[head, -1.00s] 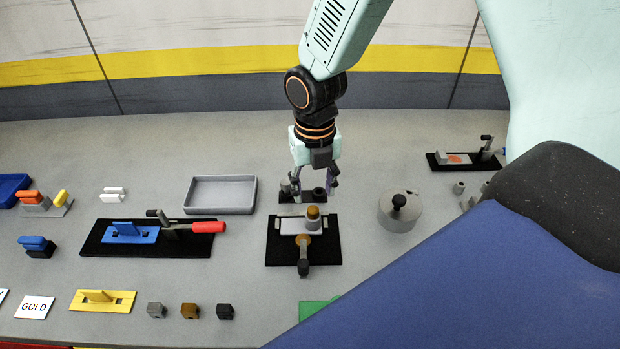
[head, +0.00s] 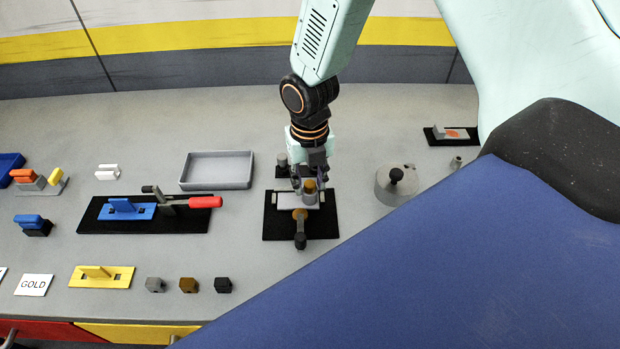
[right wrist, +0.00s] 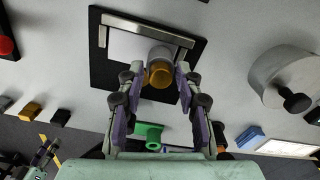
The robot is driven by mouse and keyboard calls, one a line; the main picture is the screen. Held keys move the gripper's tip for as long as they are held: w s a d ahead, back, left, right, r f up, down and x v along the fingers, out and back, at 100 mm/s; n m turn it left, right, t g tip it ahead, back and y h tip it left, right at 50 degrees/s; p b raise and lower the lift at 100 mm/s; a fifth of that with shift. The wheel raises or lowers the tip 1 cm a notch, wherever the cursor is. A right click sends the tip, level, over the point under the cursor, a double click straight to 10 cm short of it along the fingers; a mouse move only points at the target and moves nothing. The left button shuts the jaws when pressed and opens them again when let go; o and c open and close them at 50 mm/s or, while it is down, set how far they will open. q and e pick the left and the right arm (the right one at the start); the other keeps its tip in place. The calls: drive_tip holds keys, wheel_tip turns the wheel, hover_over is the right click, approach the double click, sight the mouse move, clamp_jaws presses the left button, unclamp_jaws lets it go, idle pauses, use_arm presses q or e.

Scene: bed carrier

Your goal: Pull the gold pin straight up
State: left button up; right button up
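The gold pin (head: 309,185), a short gold-topped cylinder with a grey lower part, stands upright on a light plate in the black fixture (head: 272,225). My right gripper (head: 308,176) is just above and behind it in the head view. In the right wrist view the gold pin (right wrist: 160,73) sits between the spread fingers of my right gripper (right wrist: 155,82). A gap shows beside the pin, and it is not gripped. A dark, purple-edged part (right wrist: 42,152), perhaps my left gripper, shows at the lower left edge; its fingers are unclear.
A grey tray (head: 217,184) is behind left, and a round grey pot (head: 396,184) is at right. A red-handled clamp (head: 204,202) stands left.

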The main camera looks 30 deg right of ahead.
drive_tip(key=shift+s+r, duration=0.1)
drive_tip(key=shift+s, duration=0.05)
drive_tip(key=c, duration=0.6)
clamp_jaws()
drive_tip(key=shift+o, duration=1.4)
unclamp_jaws()
clamp_jaws()
